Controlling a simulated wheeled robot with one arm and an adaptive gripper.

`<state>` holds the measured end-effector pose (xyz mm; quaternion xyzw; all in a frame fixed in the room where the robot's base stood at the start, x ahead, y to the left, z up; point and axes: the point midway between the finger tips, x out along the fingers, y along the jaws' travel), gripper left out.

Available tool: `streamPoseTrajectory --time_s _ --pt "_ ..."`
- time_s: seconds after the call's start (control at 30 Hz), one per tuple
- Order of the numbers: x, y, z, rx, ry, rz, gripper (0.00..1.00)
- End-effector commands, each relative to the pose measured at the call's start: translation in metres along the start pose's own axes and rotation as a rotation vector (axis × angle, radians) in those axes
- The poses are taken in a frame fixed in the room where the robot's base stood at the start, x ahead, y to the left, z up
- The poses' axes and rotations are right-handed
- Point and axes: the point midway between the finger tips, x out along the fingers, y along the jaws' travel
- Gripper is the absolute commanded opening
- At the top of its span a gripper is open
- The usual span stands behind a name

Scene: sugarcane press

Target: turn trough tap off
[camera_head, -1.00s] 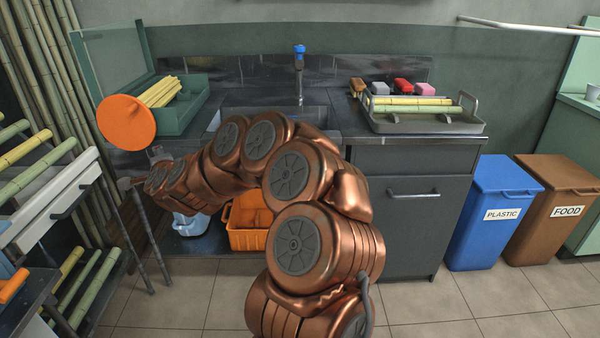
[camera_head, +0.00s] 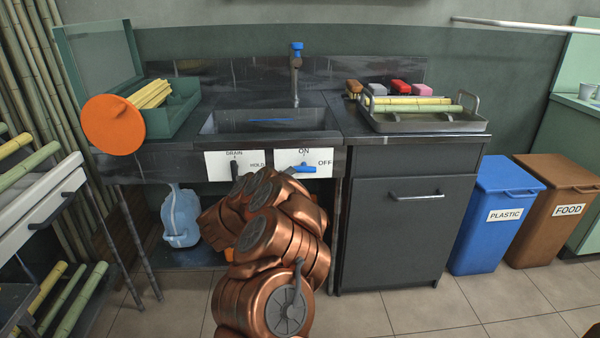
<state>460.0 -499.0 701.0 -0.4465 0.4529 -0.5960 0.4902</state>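The sink trough (camera_head: 215,122) is set in the dark counter, with a blue-topped tap (camera_head: 296,62) standing upright behind it. On its front, a white panel marked ON and OFF (camera_head: 322,158) carries a blue lever (camera_head: 303,170). The lever lies roughly level below the ON mark; I cannot tell its exact setting. I see no clear water stream under the spout. My copper arm is folded low in front of the sink, just below the panels. My gripper does not show; the arm links seem to hide it.
A DRAIN/HOLD panel (camera_head: 216,165) with a black lever (camera_head: 240,172) is left of the ON/OFF panel. An orange disc (camera_head: 113,125) and green box (camera_head: 176,117) stand left; a cane tray (camera_head: 430,123) is right. A blue jug (camera_head: 181,217) is below.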

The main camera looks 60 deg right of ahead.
Motion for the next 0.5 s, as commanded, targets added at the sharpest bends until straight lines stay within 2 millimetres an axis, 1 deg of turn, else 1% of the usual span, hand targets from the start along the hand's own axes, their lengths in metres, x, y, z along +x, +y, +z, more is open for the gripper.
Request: streamPoseTrajectory --time_s 0.1,0.3,0.4,0.5 --pt "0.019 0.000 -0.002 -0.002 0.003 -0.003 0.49" --pt "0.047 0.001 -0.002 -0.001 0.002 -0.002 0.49" --pt "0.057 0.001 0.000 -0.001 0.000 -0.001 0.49" --pt "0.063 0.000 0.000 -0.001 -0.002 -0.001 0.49"
